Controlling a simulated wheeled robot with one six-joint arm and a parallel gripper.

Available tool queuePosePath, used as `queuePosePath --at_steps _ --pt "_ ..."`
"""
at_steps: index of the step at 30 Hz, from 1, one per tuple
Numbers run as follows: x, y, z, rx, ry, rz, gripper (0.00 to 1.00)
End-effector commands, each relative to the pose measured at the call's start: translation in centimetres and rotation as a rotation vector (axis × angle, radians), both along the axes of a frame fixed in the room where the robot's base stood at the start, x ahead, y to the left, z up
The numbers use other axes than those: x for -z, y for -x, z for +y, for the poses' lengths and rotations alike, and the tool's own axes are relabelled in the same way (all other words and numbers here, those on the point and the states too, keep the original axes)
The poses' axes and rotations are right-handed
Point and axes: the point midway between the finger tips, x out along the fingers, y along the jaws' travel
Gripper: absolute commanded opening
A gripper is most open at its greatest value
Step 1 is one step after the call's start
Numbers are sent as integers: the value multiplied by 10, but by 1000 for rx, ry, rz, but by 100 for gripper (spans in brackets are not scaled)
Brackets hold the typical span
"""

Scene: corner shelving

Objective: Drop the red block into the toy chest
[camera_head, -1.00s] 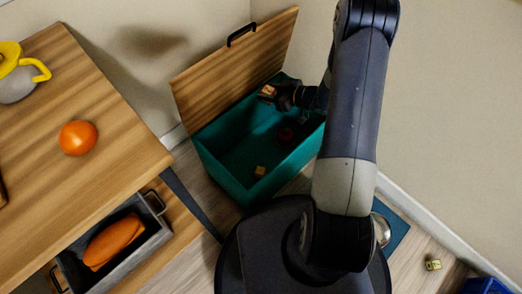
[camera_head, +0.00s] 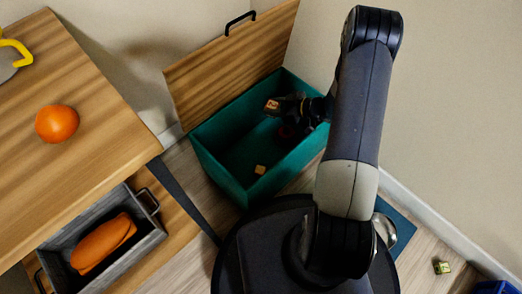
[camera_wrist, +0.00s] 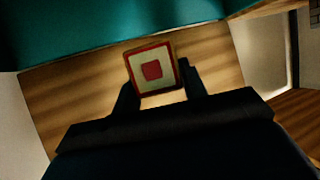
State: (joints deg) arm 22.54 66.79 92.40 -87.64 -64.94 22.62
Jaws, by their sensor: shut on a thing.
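The red block (camera_wrist: 151,69) is held between the two fingers of my gripper (camera_wrist: 156,88) in the wrist view; its near face is pale with a red border and a red square. In the head view my gripper (camera_head: 279,105) is shut on the red block (camera_head: 272,104), over the inside of the toy chest. The toy chest (camera_head: 216,170) is a teal box with its wooden lid (camera_head: 232,60) raised at the back. A small yellow block (camera_head: 260,170) lies on the chest floor.
A wooden table (camera_head: 95,125) at left bears an orange (camera_head: 57,124). Its open drawer (camera_head: 145,243) holds an orange-brown item (camera_head: 103,243). A small block (camera_head: 442,267) lies on the floor at right, near a blue bin (camera_head: 492,287).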

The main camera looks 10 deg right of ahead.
Motion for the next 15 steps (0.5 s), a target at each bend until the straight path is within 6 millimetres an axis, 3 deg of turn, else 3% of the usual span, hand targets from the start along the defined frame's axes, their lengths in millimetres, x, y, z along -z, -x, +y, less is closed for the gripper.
queuePosePath --at_steps 9,10,15 --pt "4 0 0 0 0 0 18" --pt "4 0 0 0 0 0 42" --pt "4 0 0 0 0 0 56"
